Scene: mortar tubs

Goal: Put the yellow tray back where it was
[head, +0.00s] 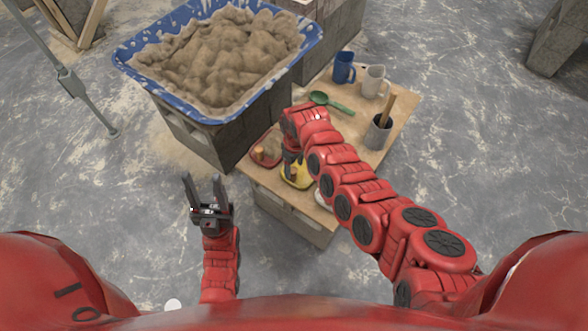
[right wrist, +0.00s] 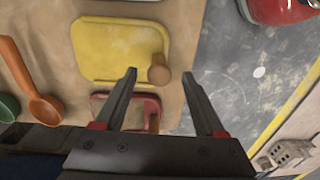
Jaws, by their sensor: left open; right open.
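The yellow tray (head: 301,183) lies on the wooden tabletop near its front edge, partly hidden by my right arm in the head view. In the right wrist view the yellow tray (right wrist: 112,50) is flat and rounded at the corners, with a wooden peg-like handle (right wrist: 158,70) at its right side. My right gripper (right wrist: 158,74) is open and empty, its fingertips apart on either side of the handle in that picture; I cannot tell its height above it. My left gripper (head: 205,182) is open and empty over the floor, left of the table.
A red tray (head: 265,156) lies beside the yellow one. An orange spoon (right wrist: 42,105) lies left in the wrist view. A blue tub (head: 139,72) of mortar stands behind left.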

